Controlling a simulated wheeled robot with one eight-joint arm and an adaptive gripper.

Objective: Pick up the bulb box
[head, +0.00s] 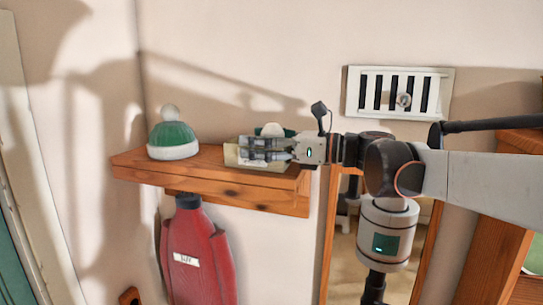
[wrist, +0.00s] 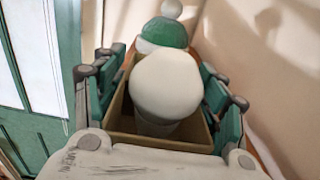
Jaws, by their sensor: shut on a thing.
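The bulb box (head: 231,157) is an open tan carton at the wooden shelf (head: 150,166). In the wrist view the box (wrist: 119,116) holds a round white bulb (wrist: 167,82) that rises above its rim. My gripper (head: 258,148) reaches in from the right and is shut on the box, with finger pads along two opposite sides. The fingers hide much of the box in the head view. I cannot tell whether its base touches the shelf.
A green and white bobble hat (head: 172,138) sits on the shelf's left part, beyond the box in the wrist view. A red garment (head: 198,252) hangs below. A white vent grille (head: 400,92) is on the wall at right. Bare shelf lies between hat and box.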

